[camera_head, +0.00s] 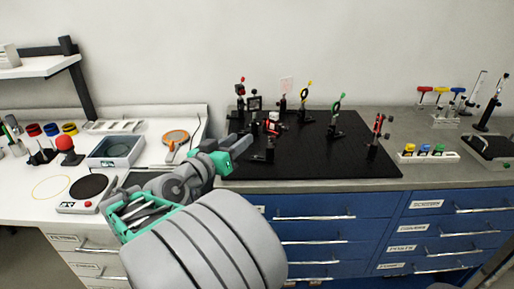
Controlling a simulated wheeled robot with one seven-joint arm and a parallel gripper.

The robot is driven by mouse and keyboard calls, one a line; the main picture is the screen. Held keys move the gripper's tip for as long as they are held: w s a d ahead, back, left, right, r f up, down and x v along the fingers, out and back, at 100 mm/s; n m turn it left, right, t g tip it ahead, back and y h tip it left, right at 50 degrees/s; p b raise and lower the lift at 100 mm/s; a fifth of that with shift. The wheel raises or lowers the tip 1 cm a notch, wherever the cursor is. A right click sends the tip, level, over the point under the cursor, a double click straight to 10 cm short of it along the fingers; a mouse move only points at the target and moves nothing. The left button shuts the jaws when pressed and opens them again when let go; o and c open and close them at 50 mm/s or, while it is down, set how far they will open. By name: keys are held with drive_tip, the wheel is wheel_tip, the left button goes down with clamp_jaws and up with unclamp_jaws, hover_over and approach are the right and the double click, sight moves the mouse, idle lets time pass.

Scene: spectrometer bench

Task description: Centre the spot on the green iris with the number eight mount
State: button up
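The green iris (337,102), a green-rimmed ring on a post, stands upright on the right half of the black breadboard (330,160). No spot of light can be made out on it. Several mounts stand on the same board, among them a black square-framed one (254,104) at left and a low dark one (270,150) near the front. Their numbers are too small to read, so I cannot tell which is number eight. My gripper (238,146) is over the board's front left edge, left of the low dark mount. Its finger gap is unclear.
A grey tray (116,150) and an orange-ringed disc (176,137) lie left. The board's front right is bare.

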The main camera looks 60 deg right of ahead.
sight(259, 124)
drive_tip(key=shift+g, duration=0.3)
drive_tip(key=d, duration=0.2)
drive_tip(key=s+d+p, duration=0.1)
drive_tip(key=d, duration=0.2)
drive_tip(key=s+d+r+p, duration=0.1)
drive_tip(key=d, duration=0.2)
drive_tip(key=shift+c, duration=0.4)
drive_tip(key=shift+w, duration=0.1)
clamp_jaws()
